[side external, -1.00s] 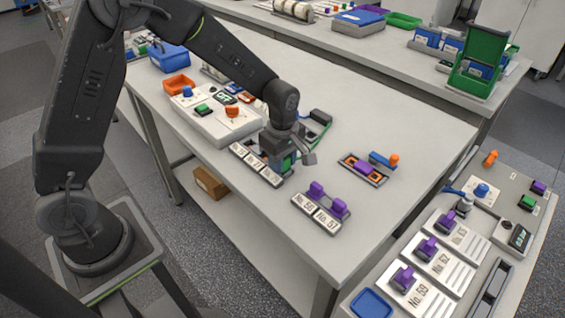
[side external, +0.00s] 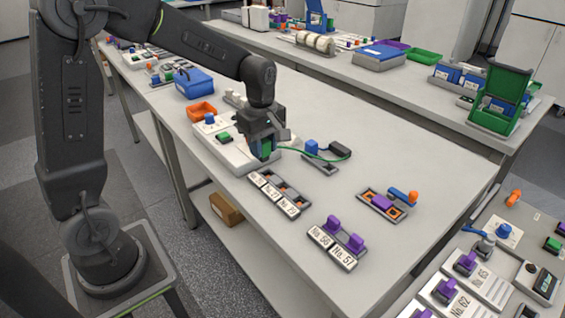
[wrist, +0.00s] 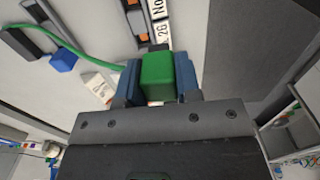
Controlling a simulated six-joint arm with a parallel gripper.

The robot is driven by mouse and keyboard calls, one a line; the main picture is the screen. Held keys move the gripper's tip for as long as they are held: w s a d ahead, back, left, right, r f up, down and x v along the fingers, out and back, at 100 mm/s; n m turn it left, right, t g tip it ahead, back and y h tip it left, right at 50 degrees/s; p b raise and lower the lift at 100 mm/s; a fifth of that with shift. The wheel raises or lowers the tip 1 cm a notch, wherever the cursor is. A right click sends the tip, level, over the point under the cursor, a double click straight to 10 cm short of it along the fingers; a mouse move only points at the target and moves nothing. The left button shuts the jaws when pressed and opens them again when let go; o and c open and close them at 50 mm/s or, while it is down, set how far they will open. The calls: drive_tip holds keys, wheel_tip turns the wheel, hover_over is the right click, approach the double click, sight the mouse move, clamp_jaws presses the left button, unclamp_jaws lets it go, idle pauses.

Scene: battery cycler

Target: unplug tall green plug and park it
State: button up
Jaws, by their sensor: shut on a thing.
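My gripper (side external: 262,147) is shut on the green plug (side external: 265,152) and holds it raised beside the white box (side external: 220,147). In the wrist view the green plug (wrist: 157,76) sits between my two blue fingers. The labelled strip (side external: 279,196), with three number cards and orange-edged sockets, lies below and to the right in the side view, with no plug seen on it. Part of a labelled strip (wrist: 158,30) also shows in the wrist view. The far end of the green plug is hidden in the wrist view.
Purple plugs (side external: 344,233) stand on a strip nearer the front. The table between is clear.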

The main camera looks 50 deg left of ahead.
drive_tip(key=shift+s+a+r, duration=0.1)
drive_tip(key=shift+a+r, duration=0.2)
drive_tip(key=shift+a, duration=0.2)
drive_tip(key=shift+a+r, duration=0.15)
drive_tip(key=w+d+f, duration=0.2)
drive_tip(key=w+d, duration=0.1)
drive_tip(key=w, duration=0.6)
drive_tip(key=w+d+f, duration=0.2)
drive_tip(key=w+d, duration=0.1)
drive_tip(key=w, duration=0.7)
drive_tip(key=shift+f, duration=3.15)
drive_tip(key=shift+f, duration=0.25)
drive_tip(key=o, duration=1)
